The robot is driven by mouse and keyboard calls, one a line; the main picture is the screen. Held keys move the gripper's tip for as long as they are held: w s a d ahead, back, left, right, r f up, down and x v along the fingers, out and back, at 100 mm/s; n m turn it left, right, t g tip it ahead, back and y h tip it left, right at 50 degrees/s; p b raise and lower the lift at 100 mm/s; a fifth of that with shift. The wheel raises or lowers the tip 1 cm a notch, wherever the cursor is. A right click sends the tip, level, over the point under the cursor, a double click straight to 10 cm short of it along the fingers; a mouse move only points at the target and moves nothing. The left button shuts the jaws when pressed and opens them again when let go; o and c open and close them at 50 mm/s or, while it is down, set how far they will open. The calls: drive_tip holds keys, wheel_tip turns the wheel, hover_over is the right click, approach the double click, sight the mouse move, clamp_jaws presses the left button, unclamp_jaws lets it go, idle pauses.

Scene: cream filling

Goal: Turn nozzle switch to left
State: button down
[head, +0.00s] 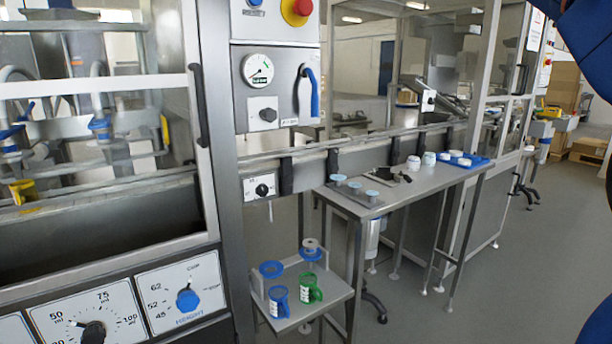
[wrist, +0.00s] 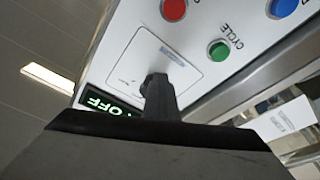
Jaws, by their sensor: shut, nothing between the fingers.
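In the wrist view my gripper (wrist: 157,82) is shut and empty, its narrow dark fingers pointing at a white control panel (wrist: 118,42). The fingertips are in front of a pale framed plate (wrist: 172,58) on that panel. A lit green OFF sign (wrist: 112,103) is just left of the fingers. I cannot tell whether the fingertips touch the panel, and any switch knob behind them is hidden. No nozzle label is readable. In the head view my gripper does not show.
The wrist view shows a red button (wrist: 173,9), a green CYCLE button (wrist: 219,50) and a blue button (wrist: 283,7). In the head view a steel table (head: 425,185) and a small shelf (head: 325,290) hold parts. Open floor (head: 530,270) lies at right.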

drive_tip(key=shift+w+d+r, duration=0.35)
drive_tip(key=shift+w+d, duration=0.15)
drive_tip(key=shift+d, duration=0.15)
drive_tip(key=shift+w+d+r, duration=0.1)
drive_tip(key=shift+d+r, duration=0.2)
drive_tip(key=shift+r, duration=0.05)
idle(0.7)
drive_tip(key=shift+f, duration=0.1)
drive_tip(key=v, duration=0.6)
drive_tip(key=shift+r, duration=0.45)
drive_tip(key=shift+a, duration=0.1)
drive_tip(key=w+a+f, duration=0.1)
drive_tip(key=w+a, duration=0.2)
drive_tip(key=a, duration=0.2)
drive_tip(key=shift+a, duration=0.3)
idle(0.7)
